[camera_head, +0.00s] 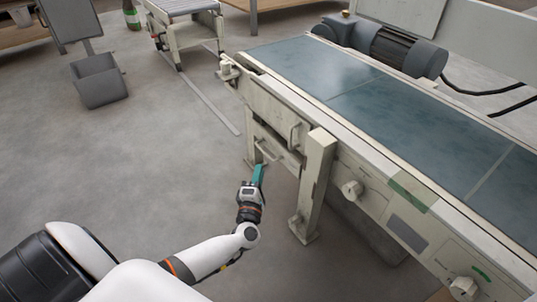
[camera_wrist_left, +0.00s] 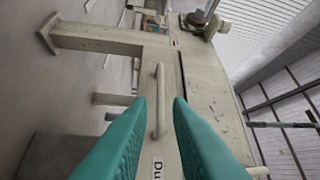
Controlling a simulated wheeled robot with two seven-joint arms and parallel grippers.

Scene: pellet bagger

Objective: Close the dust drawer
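The dust drawer (camera_head: 279,153) is a cream front with a bar handle, low under the conveyor in the head view. It seems to stand out from the frame, but how far is hard to tell. In the left wrist view its front (camera_wrist_left: 168,135) carries an upright bar handle and a label of which only "Du" shows. My left gripper (camera_head: 259,172), with teal fingers, is just in front of and below the drawer. In the wrist view the fingers (camera_wrist_left: 159,100) are apart and empty, with the handle showing between them. My right gripper is not in view.
The conveyor belt (camera_head: 365,85) runs above the drawer. A frame leg (camera_head: 314,185) stands close right of my gripper. Knobs (camera_head: 352,188) stick out farther right. A grey bin (camera_head: 98,80) and a roller stand (camera_head: 185,25) are behind left. The floor between is clear.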

